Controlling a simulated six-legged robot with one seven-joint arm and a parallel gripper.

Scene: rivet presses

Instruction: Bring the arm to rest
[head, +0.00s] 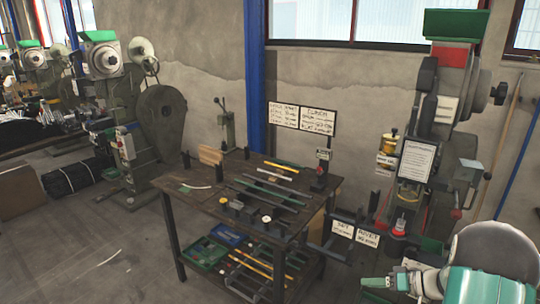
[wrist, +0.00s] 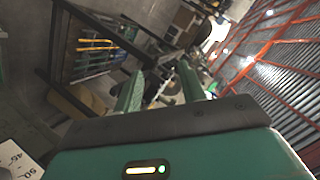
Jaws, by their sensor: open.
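My gripper (wrist: 160,88) shows in the wrist view with its two green fingers apart and nothing between them. In the head view my arm, green and grey, comes in at the lower right corner, to the right of the workbench and in front of the right-hand press. The fingertips are hard to make out there. The wrist view is tilted and looks across the room, with shelving and red-orange beams beyond the fingers.
A dark workbench (head: 200,198) with rods and small tools stands in the middle, trays on its lower shelf. A rivet press (head: 425,130) stands at the right, close behind my arm. Another press (head: 160,120) stands at the left. The floor (head: 110,250) at the front left is mostly clear.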

